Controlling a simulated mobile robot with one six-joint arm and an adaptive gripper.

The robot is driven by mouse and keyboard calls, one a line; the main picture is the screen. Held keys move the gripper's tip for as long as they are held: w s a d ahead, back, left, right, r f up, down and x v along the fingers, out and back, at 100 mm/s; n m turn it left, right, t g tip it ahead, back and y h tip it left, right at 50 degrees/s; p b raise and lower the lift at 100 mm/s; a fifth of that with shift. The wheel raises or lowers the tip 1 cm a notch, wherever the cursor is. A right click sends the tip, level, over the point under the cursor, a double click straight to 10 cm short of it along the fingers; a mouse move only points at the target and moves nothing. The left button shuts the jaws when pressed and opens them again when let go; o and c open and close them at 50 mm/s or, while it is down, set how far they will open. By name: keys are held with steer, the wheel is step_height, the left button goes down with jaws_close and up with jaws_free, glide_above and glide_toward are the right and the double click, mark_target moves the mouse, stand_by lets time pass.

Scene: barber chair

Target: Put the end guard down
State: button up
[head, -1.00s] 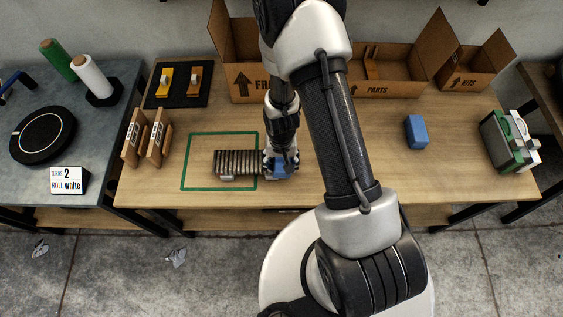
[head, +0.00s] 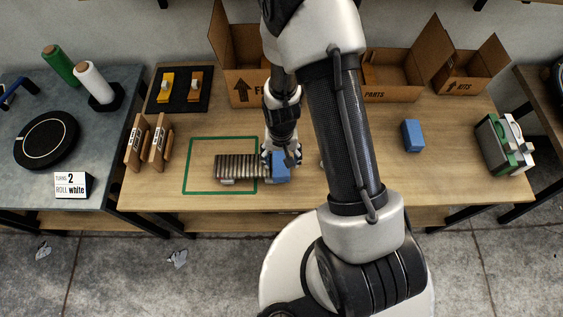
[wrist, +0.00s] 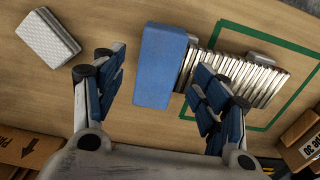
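The end guard, a blue block (head: 281,168), stands on the table at the right end of a row of thin metallic pieces (head: 236,167). In the wrist view the blue block (wrist: 160,66) is right beside the row (wrist: 238,75); whether they touch is unclear. My gripper (head: 280,154) is over the block in the head view. In the wrist view its fingers (wrist: 157,82) are spread wide, one on each side of the block with visible gaps. Nothing is held. A second blue block (head: 413,135) stands farther right on the table.
A green outline (head: 185,165) on the table surrounds most of the row. A pale textured pad (wrist: 48,38) lies left of the block in the wrist view. Cardboard boxes (head: 393,75) stand at the back. Wooden pieces (head: 133,150) stand left of the outline.

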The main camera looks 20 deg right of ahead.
step_height(320, 180, up, 6)
steer(key=p, duration=0.1)
step_height(320, 180, up, 9)
steer(key=t, duration=0.1)
glide_above(281, 165)
step_height(281, 165, up, 12)
steer(key=s+n+t, duration=0.1)
steer(key=s+n, duration=0.1)
steer(key=s, duration=0.1)
steer(key=s+r+n+t, duration=0.1)
steer(key=s+r+t, duration=0.1)
steer(key=s+r, duration=0.9)
steer(key=shift+s+n+t, duration=0.3)
steer(key=shift+s, duration=0.35)
steer(key=shift+f+b, duration=0.7)
steer(key=shift+f, duration=0.05)
